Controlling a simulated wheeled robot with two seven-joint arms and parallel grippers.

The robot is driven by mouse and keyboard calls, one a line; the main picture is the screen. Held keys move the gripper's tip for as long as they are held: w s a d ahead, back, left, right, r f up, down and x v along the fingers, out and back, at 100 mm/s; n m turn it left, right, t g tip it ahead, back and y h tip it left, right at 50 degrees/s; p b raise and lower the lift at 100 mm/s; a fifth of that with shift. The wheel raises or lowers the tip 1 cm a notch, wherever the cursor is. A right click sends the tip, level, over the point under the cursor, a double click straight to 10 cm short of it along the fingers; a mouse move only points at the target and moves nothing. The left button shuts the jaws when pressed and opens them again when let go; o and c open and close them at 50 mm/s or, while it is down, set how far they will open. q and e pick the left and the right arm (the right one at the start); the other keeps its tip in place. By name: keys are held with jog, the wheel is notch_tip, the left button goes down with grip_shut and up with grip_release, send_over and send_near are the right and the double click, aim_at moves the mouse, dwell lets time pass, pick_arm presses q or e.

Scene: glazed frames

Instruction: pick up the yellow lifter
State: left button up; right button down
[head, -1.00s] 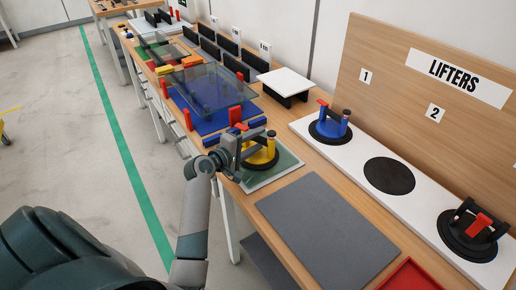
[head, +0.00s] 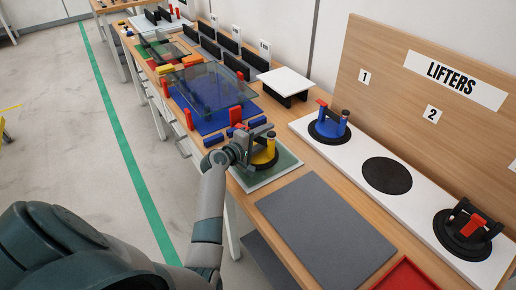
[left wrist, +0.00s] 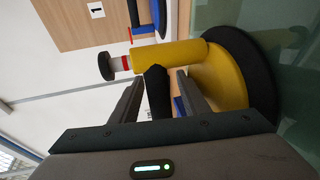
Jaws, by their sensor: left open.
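The yellow lifter (head: 263,158) stands on a green glass pane (head: 285,168) at the table's near edge, partly hidden by my left gripper (head: 256,139). In the left wrist view the lifter's yellow body (left wrist: 212,68) shows with its black base disc at the right, and a post with a red-and-white band and black knob points left. My left gripper (left wrist: 157,90) is open there, with the lifter's black handle bar between its two fingers. I cannot tell whether the fingers touch the bar. My right gripper is not in view.
A blue lifter (head: 330,125) and a black lifter with a red lever (head: 468,231) stand on a white shelf board (head: 355,150) at the right. A grey mat (head: 325,226) lies clear in front. A raised glass pane (head: 205,85) stands over a blue mat behind.

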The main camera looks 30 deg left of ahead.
pick_arm(q)
grip_shut()
jog(key=shift+f, duration=0.1)
dwell(1.3)
